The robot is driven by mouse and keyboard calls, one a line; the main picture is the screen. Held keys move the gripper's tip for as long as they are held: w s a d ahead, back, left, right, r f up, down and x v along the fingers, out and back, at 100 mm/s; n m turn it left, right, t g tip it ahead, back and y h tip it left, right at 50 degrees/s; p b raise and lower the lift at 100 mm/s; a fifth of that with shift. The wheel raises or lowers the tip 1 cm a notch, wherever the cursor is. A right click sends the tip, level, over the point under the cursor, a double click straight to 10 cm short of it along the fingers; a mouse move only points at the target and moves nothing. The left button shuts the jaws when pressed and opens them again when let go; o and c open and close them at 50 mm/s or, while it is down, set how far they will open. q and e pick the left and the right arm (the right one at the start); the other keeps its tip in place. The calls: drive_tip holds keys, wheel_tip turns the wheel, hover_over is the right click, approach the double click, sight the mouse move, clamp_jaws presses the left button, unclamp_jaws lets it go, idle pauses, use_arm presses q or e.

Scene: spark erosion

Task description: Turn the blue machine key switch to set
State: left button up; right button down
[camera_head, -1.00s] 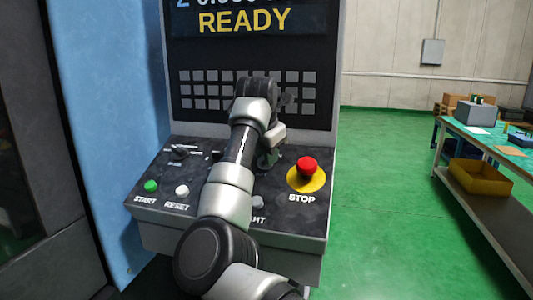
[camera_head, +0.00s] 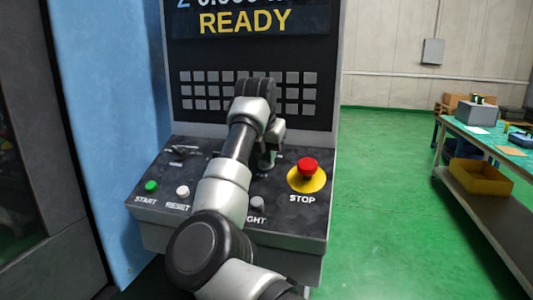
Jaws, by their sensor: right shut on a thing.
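The blue machine (camera_head: 115,120) stands at the left and centre, with a dark sloped control panel (camera_head: 280,215) below its screen. My right arm reaches over the panel, and my right gripper (camera_head: 266,160) points down at the panel between the arm and the red stop button. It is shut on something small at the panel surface. The key switch is hidden or too small to make out there, so its position cannot be read. A black knob (camera_head: 180,150) sits at the panel's upper left. My left gripper is not in view.
The panel carries a green start button (camera_head: 151,187), a white reset button (camera_head: 183,191), a light knob (camera_head: 257,204) and a red stop button (camera_head: 307,166) close to my gripper. The screen (camera_head: 248,20) reads READY. A green-topped bench (camera_head: 500,150) stands at the right, with clear floor between.

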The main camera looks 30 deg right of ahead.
drive_tip(key=n, duration=0.3)
drive_tip(key=shift+w+a+n, duration=0.1)
drive_tip(key=shift+a+n, duration=0.05)
drive_tip(key=shift+n, duration=0.25)
drive_tip(key=shift+a+n+b, duration=0.1)
drive_tip(key=shift+n+b, duration=0.2)
drive_tip(key=shift+n, duration=1.4)
drive_tip(key=shift+w, duration=0.1)
drive_tip(key=c, duration=1.1)
unclamp_jaws()
drive_tip(key=v, duration=1.1)
drive_tip(key=shift+f, duration=0.1)
